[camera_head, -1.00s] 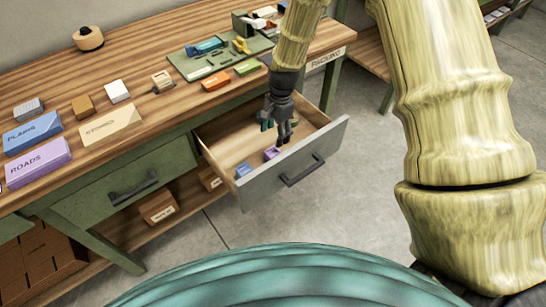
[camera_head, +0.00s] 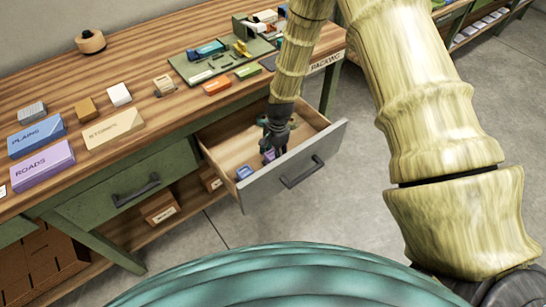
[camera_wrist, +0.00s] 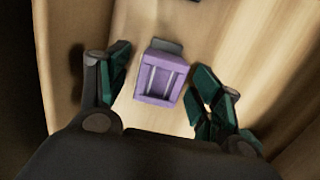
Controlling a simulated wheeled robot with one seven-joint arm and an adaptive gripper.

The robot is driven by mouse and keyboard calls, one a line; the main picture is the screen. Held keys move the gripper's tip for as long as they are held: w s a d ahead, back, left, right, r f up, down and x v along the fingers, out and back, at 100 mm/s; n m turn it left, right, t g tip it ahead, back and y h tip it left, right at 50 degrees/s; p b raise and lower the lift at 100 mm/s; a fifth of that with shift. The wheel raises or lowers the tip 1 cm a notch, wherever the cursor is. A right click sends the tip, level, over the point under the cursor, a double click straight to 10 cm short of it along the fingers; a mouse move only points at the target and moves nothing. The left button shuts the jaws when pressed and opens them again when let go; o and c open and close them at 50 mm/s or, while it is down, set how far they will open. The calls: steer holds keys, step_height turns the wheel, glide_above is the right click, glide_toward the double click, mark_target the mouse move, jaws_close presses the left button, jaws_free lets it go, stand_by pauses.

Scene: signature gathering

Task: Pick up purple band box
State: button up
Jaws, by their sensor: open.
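The purple band box (camera_wrist: 160,78) lies on the wooden floor of the open drawer (camera_head: 225,140). In the wrist view it sits between the two spread fingers of my gripper (camera_wrist: 163,95), with a gap on each side. A small grey tab shows at its far edge. In the head view only a bit of the purple box (camera_head: 267,157) shows, since my gripper (camera_head: 273,140) covers most of it. My gripper points down into the drawer, open and empty. How far the fingertips are above the drawer floor is hard to tell.
A blue box (camera_head: 244,172) lies in the drawer's near left corner. The drawer's grey front panel (camera_head: 300,165) and side walls surround my gripper closely. The wooden tabletop (camera_head: 165,125) holds boxes, blocks and a green tray (camera_head: 195,72).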

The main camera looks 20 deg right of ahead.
steer(key=shift+f, duration=0.2)
steer(key=c, duration=1.1)
